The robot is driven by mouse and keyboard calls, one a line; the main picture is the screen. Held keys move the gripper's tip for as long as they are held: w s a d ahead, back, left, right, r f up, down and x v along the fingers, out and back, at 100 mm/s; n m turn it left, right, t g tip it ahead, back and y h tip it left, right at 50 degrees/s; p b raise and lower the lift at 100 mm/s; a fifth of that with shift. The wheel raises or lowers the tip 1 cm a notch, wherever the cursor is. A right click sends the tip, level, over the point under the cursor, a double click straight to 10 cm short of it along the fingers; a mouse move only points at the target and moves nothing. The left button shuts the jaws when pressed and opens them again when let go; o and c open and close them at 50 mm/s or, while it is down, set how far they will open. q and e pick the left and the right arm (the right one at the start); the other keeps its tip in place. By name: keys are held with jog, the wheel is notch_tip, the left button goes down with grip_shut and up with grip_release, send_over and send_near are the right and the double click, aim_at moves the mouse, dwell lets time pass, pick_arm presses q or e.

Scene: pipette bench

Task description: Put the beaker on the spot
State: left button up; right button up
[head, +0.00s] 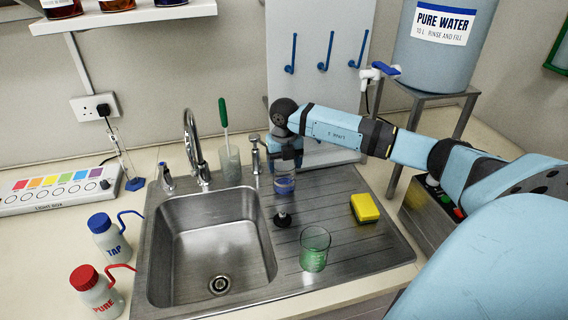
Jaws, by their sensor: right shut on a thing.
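My right gripper (284,160) points down over the back left of the ribbed drainboard and is shut on a small clear beaker with blue in it (284,185). I cannot tell whether the beaker's base touches the metal. A clear beaker with green in its lower part (315,250) stands upright at the front of the drainboard, apart from the gripper. A marked spot cannot be made out. My left gripper is not in view.
A black plug (283,219) and yellow sponge (365,208) lie on the drainboard (345,240). The empty sink (215,245) is left, with a tap (193,140) and a jar holding a green-handled brush (230,163) behind. A pegboard (320,60) stands behind my gripper.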

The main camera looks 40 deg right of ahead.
jog(key=shift+w+d+f, duration=0.1)
jog(key=shift+w+f, duration=0.2)
jog(key=shift+f, duration=0.3)
jog(key=shift+f, duration=0.15)
jog(key=o, duration=1.2)
jog(key=shift+r, duration=0.3)
notch_tip(320, 180, up, 12)
jog(key=shift+f+b, duration=0.1)
jog(key=shift+b, duration=0.55)
